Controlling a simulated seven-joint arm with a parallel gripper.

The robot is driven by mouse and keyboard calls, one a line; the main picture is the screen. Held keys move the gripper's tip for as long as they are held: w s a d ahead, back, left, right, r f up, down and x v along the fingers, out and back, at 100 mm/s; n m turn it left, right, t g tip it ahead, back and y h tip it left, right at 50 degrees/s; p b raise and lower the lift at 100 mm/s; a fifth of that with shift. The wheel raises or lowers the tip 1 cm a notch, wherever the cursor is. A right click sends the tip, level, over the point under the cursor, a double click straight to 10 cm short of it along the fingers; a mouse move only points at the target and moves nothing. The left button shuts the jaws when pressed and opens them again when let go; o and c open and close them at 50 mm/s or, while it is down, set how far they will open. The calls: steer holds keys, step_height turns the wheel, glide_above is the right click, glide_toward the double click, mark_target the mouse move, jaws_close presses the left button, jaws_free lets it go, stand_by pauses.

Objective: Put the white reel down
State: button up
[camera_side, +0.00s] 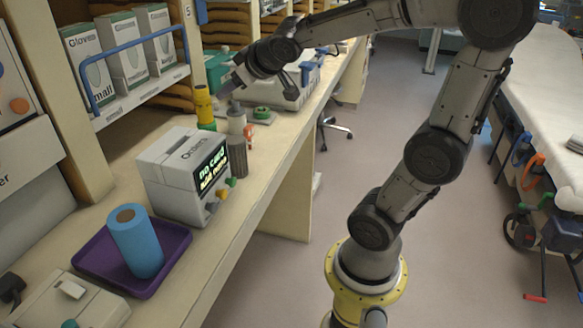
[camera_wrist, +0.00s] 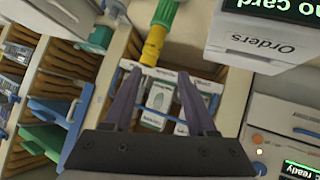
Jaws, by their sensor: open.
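I cannot make out a white reel in either view. My gripper (camera_side: 226,88) is above the far part of the bench, close to a yellow and green bottle (camera_side: 204,106). In the wrist view its two fingers (camera_wrist: 160,76) are spread apart with nothing held between them. The yellow and green bottle (camera_wrist: 155,42) shows beyond the fingertips there. A grey bottle (camera_side: 237,118) and a dark ribbed cylinder (camera_side: 238,157) stand on the bench below and near the gripper.
The white Orders device (camera_side: 168,160) stands mid-bench. A blue roll (camera_side: 136,243) stands on a purple tray (camera_side: 91,262) at the near end. A round green object (camera_side: 262,112) lies farther back. Glove boxes (camera_side: 122,52) fill a blue-railed shelf. Bench front edge is mostly clear.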

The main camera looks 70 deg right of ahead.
steer(key=s+a+f+n+g+y, duration=0.1)
steer(key=s+a+f+g+y, duration=0.1)
steer(key=s+a+f, duration=0.2)
steer(key=s+a+f+n+g+y, duration=0.1)
steer(key=s+a+f+g+y, duration=0.1)
steer(key=s+a, duration=0.9)
steer(key=s+f+y, duration=0.1)
steer(key=s+f, duration=0.1)
steer(key=s, duration=0.1)
steer(key=shift+s, duration=0.25)
